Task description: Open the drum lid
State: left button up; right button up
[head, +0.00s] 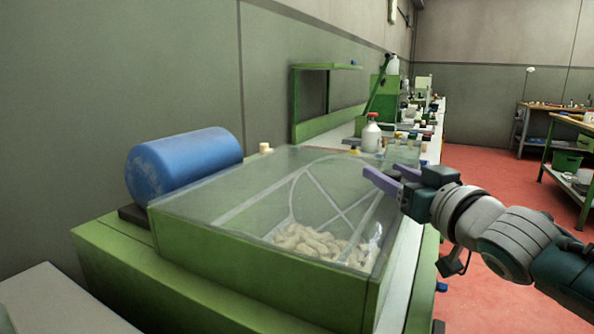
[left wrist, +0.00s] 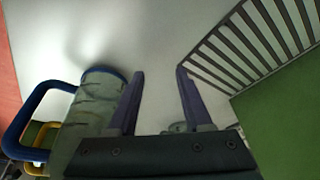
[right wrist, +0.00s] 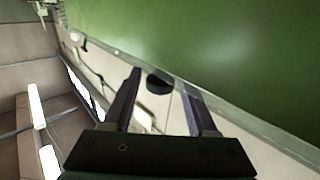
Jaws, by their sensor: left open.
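The green drum housing (head: 255,265) has a see-through lid (head: 260,195) lying closed on top. Pale cork stoppers (head: 322,243) lie heaped inside, visible through it. My right gripper (head: 382,176) is open at the lid's right edge, its purple fingers pointing left. In the right wrist view, its fingers (right wrist: 158,78) are apart, with a dark rounded piece (right wrist: 160,84) at a green edge between and beyond the tips. I cannot tell whether they touch it. My left gripper (left wrist: 160,73) is open and empty in its wrist view and outside the head view.
A blue cylinder (head: 185,162) lies behind the housing at left. A white bottle (head: 371,134) and small items stand on the bench behind. The left wrist view shows a pale cylinder with blue rim (left wrist: 85,115) and a slatted grille (left wrist: 255,45). Red floor (head: 490,170) is open at right.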

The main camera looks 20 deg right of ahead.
grip_shut()
dwell(1.1)
